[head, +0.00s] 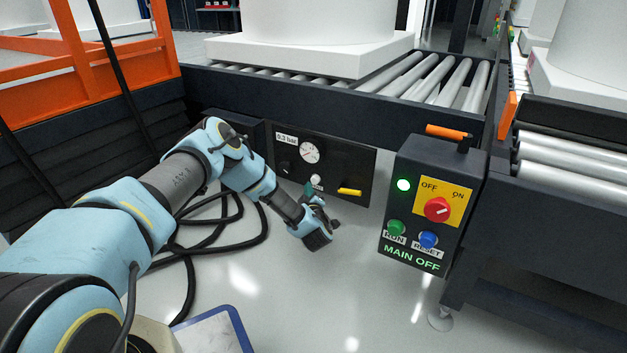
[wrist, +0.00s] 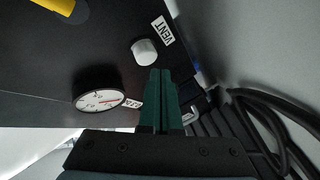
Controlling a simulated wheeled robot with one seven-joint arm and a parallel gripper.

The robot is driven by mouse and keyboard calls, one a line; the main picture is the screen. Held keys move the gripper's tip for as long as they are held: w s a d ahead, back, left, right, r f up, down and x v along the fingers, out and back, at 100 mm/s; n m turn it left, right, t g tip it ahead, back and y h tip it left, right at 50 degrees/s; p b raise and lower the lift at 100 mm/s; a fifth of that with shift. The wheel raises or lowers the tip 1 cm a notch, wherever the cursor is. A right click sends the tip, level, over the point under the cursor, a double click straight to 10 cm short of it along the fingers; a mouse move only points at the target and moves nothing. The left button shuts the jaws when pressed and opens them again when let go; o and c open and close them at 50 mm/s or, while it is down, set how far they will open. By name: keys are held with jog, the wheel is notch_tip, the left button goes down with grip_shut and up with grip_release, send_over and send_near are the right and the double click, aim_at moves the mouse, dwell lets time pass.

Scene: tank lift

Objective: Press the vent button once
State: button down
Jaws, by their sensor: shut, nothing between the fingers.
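The vent button is a white round knob (wrist: 145,52) beside a "VENT" label (wrist: 162,31) on a dark panel. It also shows in the head view (head: 316,180), low on the panel, below the gauge. My gripper (wrist: 160,72) is shut and empty, its dark green fingers together. In the wrist view the fingertips are just below the knob, very close to it. I cannot tell whether they touch it. In the head view my gripper (head: 309,188) is in front of the panel, near the button.
The panel (head: 352,165) also holds a round gauge (head: 309,152), a "0.3 bar" label (head: 287,139) and a yellow handle (head: 350,192). A control box (head: 425,155) with a red switch stands to the right. Black hoses (head: 250,239) lie on the floor below my arm.

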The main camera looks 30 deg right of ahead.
jog(key=s+a+p, duration=0.3)
jog(key=a+p, duration=0.1)
jog(key=a, duration=0.1)
jog(key=shift+a, duration=0.2)
dwell(0.5)
jog(key=shift+r, duration=0.1)
dwell(0.5)
